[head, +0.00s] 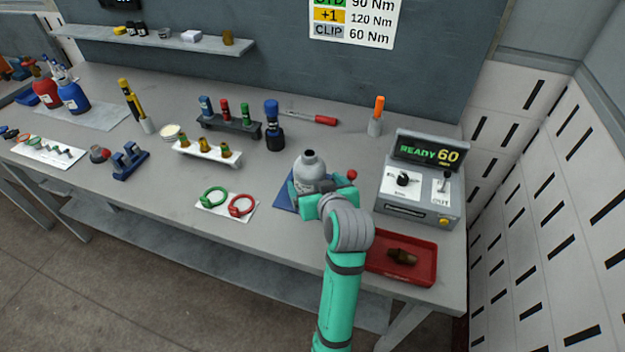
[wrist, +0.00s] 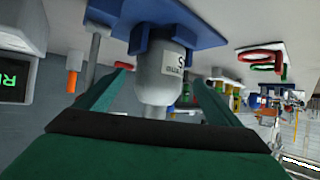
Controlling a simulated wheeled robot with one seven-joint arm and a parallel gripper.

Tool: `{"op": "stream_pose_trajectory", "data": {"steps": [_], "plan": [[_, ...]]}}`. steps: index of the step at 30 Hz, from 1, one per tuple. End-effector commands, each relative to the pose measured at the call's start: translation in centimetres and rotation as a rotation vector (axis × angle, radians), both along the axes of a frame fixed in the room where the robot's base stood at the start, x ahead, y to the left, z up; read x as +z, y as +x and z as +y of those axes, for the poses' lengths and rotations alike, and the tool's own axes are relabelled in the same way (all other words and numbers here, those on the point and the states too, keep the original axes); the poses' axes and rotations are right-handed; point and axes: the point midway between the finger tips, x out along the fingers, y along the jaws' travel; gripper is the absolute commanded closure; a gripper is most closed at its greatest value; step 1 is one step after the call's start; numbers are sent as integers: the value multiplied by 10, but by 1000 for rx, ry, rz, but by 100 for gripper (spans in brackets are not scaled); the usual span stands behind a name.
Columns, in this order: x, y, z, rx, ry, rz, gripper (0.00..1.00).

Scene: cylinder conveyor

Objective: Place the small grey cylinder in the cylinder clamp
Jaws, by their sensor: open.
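The small grey cylinder (head: 310,170) has a bottle-like shape with a narrow neck and a dark top opening. It stands upright in the blue cylinder clamp (head: 284,197). In the wrist view, which is upside down, the grey cylinder (wrist: 158,75) carries a white label, and its base sits between the blocks of the blue clamp (wrist: 190,22). My gripper (head: 316,190) is open, with one teal finger on each side of the cylinder. In the wrist view my gripper (wrist: 158,84) shows gaps between both fingers and the cylinder. My gripper hides part of the clamp in the head view.
A red-knobbed lever (head: 352,174) stands just right of the clamp. Farther right is a control box (head: 420,180) reading "READY 60". A red tray (head: 415,275) holds a brown part. Green and red rings (head: 227,205) lie left of the clamp.

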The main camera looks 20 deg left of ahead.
Motion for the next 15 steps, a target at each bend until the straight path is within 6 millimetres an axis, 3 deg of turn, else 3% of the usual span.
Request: {"op": "stream_pose_trajectory", "data": {"steps": [9,15], "plan": [[29,-45,-28,-1,-1,-2,13],[37,-58,-36,-2,-1,-1,13]]}}
